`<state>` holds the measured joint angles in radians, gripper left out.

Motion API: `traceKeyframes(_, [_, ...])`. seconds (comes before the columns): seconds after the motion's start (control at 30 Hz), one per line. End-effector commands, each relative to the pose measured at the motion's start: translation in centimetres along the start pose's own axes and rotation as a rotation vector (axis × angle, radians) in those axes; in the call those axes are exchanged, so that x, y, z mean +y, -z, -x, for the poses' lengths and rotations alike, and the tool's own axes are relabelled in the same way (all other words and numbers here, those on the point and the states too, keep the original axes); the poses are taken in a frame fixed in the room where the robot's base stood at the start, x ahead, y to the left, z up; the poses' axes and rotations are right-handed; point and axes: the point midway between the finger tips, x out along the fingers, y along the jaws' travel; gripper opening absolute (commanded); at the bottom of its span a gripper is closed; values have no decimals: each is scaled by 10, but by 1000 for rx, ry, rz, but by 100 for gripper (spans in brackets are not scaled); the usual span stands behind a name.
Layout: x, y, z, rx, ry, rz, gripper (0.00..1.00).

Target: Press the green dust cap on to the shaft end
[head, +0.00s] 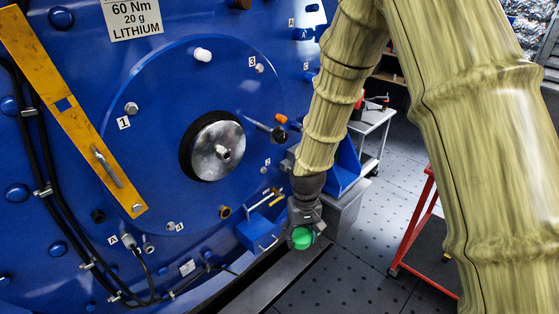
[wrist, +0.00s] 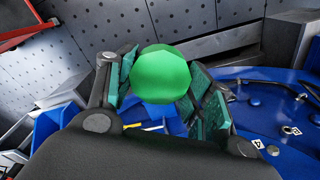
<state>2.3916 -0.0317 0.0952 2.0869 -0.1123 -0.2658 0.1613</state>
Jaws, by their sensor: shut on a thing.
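The green dust cap (head: 302,238) is held in my gripper (head: 303,222), low and to the right of the blue motor's round end plate in the head view. In the wrist view the cap (wrist: 161,77) sits between the green-padded fingers of my gripper (wrist: 163,88). The shaft end (head: 223,153) is a silver disc with a small stub at its centre and a black ring around it, in the middle of the round blue end plate (head: 160,120). The cap is well apart from the shaft end. The shaft end does not show in the wrist view.
A yellow bar (head: 75,115) with a handle slants across the motor's left side. Bolts and numbered labels surround the shaft. A grey trolley (head: 372,135) and a red-framed stand (head: 412,225) are at the right.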

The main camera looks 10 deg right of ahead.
Motion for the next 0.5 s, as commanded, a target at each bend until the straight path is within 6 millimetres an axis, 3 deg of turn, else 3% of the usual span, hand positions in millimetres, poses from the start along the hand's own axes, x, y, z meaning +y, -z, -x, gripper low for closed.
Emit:
traceKeyframes(0.2, [-27,41,-18,218,96,83,39])
traceKeyframes(0.5, [-64,91,-2,603,291,156,39])
